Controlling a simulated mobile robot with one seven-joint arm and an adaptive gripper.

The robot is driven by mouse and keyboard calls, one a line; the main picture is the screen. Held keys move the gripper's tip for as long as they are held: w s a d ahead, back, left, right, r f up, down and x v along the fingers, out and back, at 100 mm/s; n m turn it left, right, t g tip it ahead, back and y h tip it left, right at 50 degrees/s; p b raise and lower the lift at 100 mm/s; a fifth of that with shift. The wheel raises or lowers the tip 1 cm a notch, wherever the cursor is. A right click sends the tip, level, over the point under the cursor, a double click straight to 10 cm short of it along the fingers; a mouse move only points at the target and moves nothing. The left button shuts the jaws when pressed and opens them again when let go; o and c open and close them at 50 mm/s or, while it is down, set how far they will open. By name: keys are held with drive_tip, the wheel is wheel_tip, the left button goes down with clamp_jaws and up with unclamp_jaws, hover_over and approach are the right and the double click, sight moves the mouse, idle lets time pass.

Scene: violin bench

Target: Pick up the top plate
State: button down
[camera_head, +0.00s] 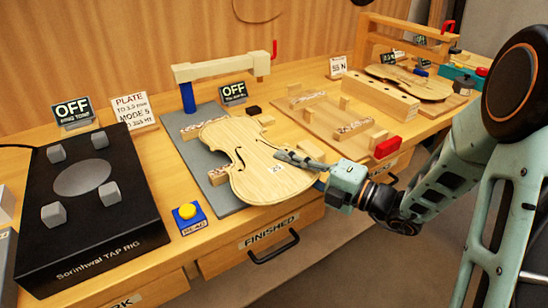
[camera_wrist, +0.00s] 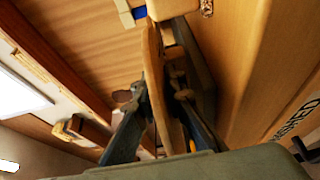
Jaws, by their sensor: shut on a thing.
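The top plate (camera_head: 245,160) is a pale wooden violin plate with f-holes and a small number label. It is over the grey board of the middle station, among small wooden blocks. My gripper (camera_head: 292,157) reaches in from the right and is shut on the plate's right edge, with one finger lying over its upper face. In the wrist view the plate (camera_wrist: 155,65) shows edge-on between the two fingers of my gripper (camera_wrist: 160,95). I cannot tell whether the plate touches its supports.
A black tap rig (camera_head: 85,225) stands at left, with a blue box with a yellow button (camera_head: 188,212) beside it. A cream beam (camera_head: 222,66) with a red handle spans behind the plate. A red block (camera_head: 388,147) and another violin plate (camera_head: 410,80) are to the right. The FINISHED drawer (camera_head: 262,240) is below.

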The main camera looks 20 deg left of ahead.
wheel_tip(320, 180, up, 3)
drive_tip(key=shift+r+p, duration=0.2)
drive_tip(key=shift+p, duration=0.45)
drive_tip(key=s+d+r+p, duration=0.1)
drive_tip(key=r, duration=0.1)
drive_tip(key=s+d+r, duration=0.1)
drive_tip(key=s+d+r+p, duration=0.1)
drive_tip(key=r, duration=0.1)
drive_tip(key=shift+d+r+p, duration=0.2)
drive_tip(key=shift+r+p, duration=0.1)
drive_tip(key=shift+p, duration=0.05)
drive_tip(key=s+d+r+p, duration=0.2)
drive_tip(key=s+d+r, duration=0.1)
drive_tip(key=s+d, duration=0.3)
drive_tip(key=shift+s+d+r+p, duration=0.3)
drive_tip(key=shift+s+d+r, duration=0.1)
drive_tip(key=shift+d, duration=0.1)
